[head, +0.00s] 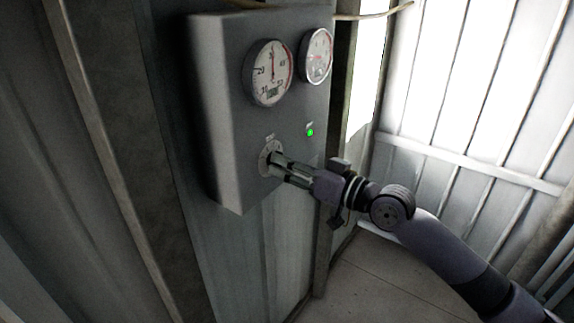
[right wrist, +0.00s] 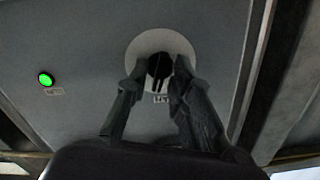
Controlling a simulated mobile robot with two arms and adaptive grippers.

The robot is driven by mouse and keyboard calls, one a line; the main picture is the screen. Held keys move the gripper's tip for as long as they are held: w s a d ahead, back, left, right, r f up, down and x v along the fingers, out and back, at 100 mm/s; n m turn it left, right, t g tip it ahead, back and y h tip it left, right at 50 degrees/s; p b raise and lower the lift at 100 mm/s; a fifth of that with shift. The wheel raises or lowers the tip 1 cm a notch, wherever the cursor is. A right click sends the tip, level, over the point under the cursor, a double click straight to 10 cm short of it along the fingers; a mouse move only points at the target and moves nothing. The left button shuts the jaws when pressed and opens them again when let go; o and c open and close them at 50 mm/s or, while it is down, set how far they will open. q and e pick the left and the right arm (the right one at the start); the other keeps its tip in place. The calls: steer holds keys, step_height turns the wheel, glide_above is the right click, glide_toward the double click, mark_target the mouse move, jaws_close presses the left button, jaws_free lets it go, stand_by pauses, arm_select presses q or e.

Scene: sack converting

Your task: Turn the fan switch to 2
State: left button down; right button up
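The fan switch is a dark knob (right wrist: 159,66) on a pale round dial plate (right wrist: 148,44), on the front of a grey control box (head: 228,120). In the head view the dial plate (head: 264,160) sits low on the box, partly covered by my right gripper (head: 277,164). In the right wrist view the fingertips of my right gripper (right wrist: 158,68) are on either side of the knob, close around it. They look closed on it. The dial's numbers are too small or hidden to read. My left gripper is not in view.
Two round gauges (head: 268,73) (head: 316,56) are on the box above the switch. A lit green lamp (head: 310,132) sits right of the switch. A cable (head: 375,15) runs along the top. A metal post (head: 110,150) stands at left; open floor (head: 375,275) shows below right.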

steer(key=shift+o, duration=0.4)
steer(key=v, duration=1.2)
